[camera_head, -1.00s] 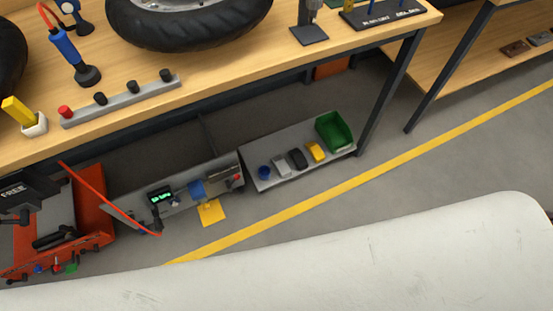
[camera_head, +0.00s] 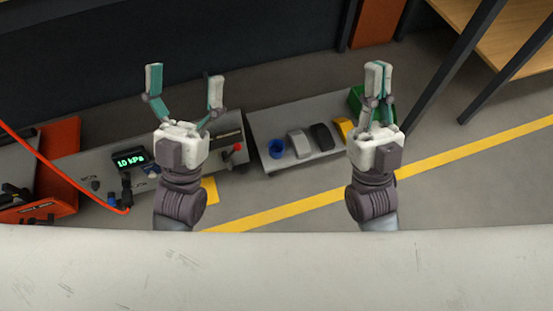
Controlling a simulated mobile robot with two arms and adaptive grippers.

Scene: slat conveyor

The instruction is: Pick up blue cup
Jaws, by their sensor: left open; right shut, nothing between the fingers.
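The blue cup (camera_head: 276,149) stands at the left end of a low grey slat surface (camera_head: 290,121), in the middle of the head view. My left gripper (camera_head: 185,80) is open and empty, raised to the left of the cup in the picture. My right gripper (camera_head: 378,70) is shut with nothing in it, to the right of the cup. Neither gripper touches the cup.
Beside the cup are a light grey item (camera_head: 300,143), a black item (camera_head: 321,137) and a yellow item (camera_head: 343,128), then a green bin (camera_head: 357,99) partly hidden by my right gripper. A pressure display (camera_head: 130,159) and red hose (camera_head: 62,173) are at left.

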